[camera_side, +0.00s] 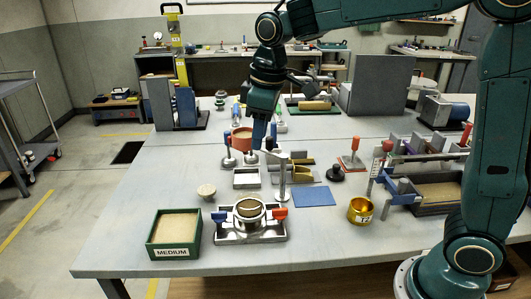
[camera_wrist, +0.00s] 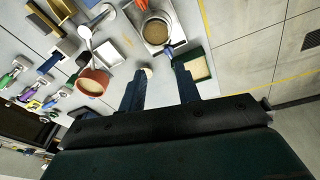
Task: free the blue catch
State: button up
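The blue catch (camera_side: 219,217) is on the left side of a metal fixture (camera_side: 250,238) near the front of the table. It also shows in the wrist view (camera_wrist: 170,49), small, beside the ring. An orange catch (camera_side: 280,213) is on the fixture's right side. A round metal cell (camera_side: 249,209) with sandy fill sits between the two catches. Whether the blue catch is clamped I cannot tell. My gripper (camera_side: 263,139) is above the table, behind and above the fixture. In the wrist view my gripper (camera_wrist: 158,78) has its fingers apart, with nothing held between them.
A green MEDIUM tray (camera_side: 173,253) stands left of the fixture, a pale round knob (camera_side: 207,191) behind it. A red cup (camera_wrist: 93,82), a metal post (camera_side: 283,178) and a brass cup (camera_side: 361,210) stand nearby. A blue mat (camera_side: 314,196) lies flat to the right.

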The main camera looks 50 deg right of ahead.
aim_at(219, 212)
jog(key=w+a+f+n+g, duration=0.1)
jog(key=w+a+f+n, duration=0.2)
jog(key=w+f, duration=0.6)
jog(key=shift+w+a+g, duration=0.4)
jog(key=shift+w+a, duration=0.05)
jog(key=shift+a, duration=0.7)
jog(key=shift+f, duration=0.2)
jog(key=shift+f, duration=6.8)
jog(key=shift+c, duration=0.4)
grip_shut()
